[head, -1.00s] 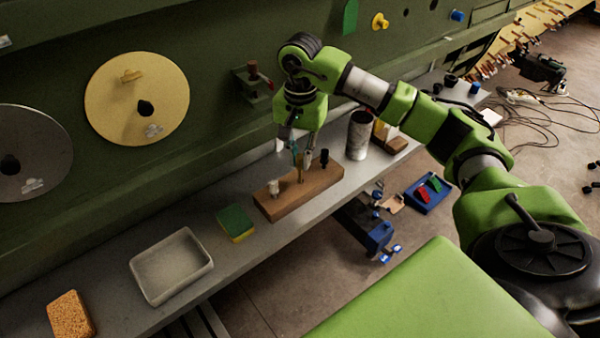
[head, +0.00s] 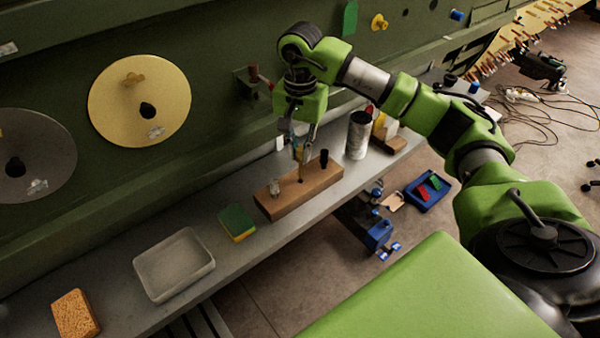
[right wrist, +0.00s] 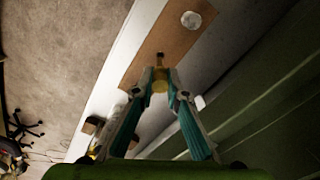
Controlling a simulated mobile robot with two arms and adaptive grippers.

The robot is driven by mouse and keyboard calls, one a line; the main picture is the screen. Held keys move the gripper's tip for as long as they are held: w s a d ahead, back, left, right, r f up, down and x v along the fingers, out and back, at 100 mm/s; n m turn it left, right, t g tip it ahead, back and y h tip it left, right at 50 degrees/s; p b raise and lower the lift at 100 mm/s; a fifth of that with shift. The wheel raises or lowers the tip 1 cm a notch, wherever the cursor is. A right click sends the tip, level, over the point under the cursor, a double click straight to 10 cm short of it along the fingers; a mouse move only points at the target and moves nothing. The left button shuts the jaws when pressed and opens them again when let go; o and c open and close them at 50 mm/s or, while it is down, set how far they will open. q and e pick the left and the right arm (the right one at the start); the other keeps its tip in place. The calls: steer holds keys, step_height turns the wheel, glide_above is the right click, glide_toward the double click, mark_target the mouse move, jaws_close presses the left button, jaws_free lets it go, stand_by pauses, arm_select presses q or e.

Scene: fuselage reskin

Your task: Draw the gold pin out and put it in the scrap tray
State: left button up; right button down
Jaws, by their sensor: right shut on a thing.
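The gold pin (head: 302,174) is upright at the wooden block (head: 285,205). My right gripper (head: 303,152) points down over the block and is shut on the pin's upper part. In the right wrist view the fingertips (right wrist: 160,80) meet on the gold pin (right wrist: 160,86) above the brown block (right wrist: 178,42). I cannot tell whether the pin's lower end is still in its hole. The pale grey scrap tray (head: 150,284) lies empty on the shelf at left. My left gripper is not in view.
A green-yellow sponge (head: 237,222) lies between block and tray. An orange sponge (head: 75,313) lies left of the tray. A grey canister (head: 358,135) stands right of the block. The green fuselage wall (head: 225,130) rises behind the shelf.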

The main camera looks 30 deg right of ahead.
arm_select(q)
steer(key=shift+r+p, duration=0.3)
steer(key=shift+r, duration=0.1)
arm_select(e)
steer(key=shift+r, duration=0.7)
steer(key=shift+r+p, duration=0.75)
steer(key=shift+r, duration=0.7)
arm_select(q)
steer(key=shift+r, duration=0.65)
arm_select(e)
steer(key=shift+f, duration=0.1)
